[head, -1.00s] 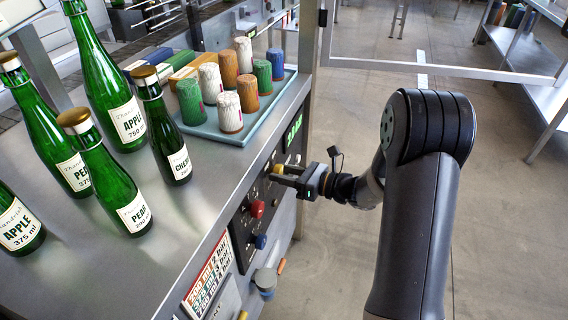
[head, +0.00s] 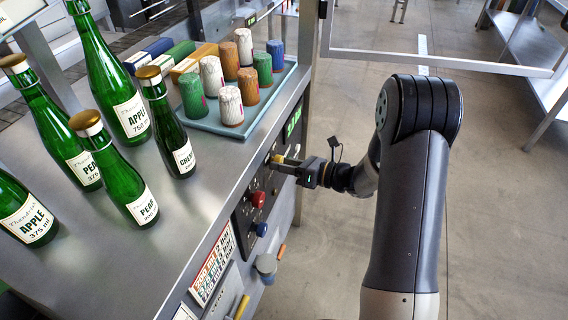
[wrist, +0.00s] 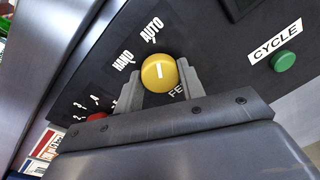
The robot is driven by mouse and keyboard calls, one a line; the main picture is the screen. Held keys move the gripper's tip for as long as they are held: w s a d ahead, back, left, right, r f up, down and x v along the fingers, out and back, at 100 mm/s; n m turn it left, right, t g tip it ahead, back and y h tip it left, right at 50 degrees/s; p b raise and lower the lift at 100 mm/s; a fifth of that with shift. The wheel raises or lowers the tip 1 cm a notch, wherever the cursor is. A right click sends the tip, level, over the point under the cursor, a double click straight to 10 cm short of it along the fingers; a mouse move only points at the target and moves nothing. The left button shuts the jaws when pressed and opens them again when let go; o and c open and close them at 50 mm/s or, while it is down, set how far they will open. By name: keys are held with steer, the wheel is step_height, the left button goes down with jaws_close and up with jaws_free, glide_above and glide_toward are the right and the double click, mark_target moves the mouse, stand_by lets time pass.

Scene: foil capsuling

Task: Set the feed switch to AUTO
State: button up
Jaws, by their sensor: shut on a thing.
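The feed switch is a round yellow knob (wrist: 159,73) with a white line on its face, on a dark panel. In the wrist view the line stands nearly upright and points roughly at the AUTO label (wrist: 152,29); the HAND label (wrist: 123,60) is to the left. My gripper (wrist: 160,85) is shut on the knob, one finger on each side. The FEED label below is partly hidden by a finger. In the head view my gripper (head: 288,163) meets the panel's side, with the yellow knob (head: 279,159) at its fingertips.
A green CYCLE button (wrist: 283,60) sits to the right of the knob. Red (head: 258,200) and blue (head: 261,229) knobs are lower on the panel. Green bottles (head: 125,175) and a tray (head: 215,128) of coloured foil capsules stand on the bench above.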

steer(key=o, duration=1)
steer(key=v, duration=1)
steer(key=shift+s+d, duration=0.15)
steer(key=shift+d, duration=0.25)
steer(key=shift+a, duration=0.1)
steer(key=x, duration=1)
steer(key=shift+w+a, duration=0.2)
steer(key=shift+a, duration=0.1)
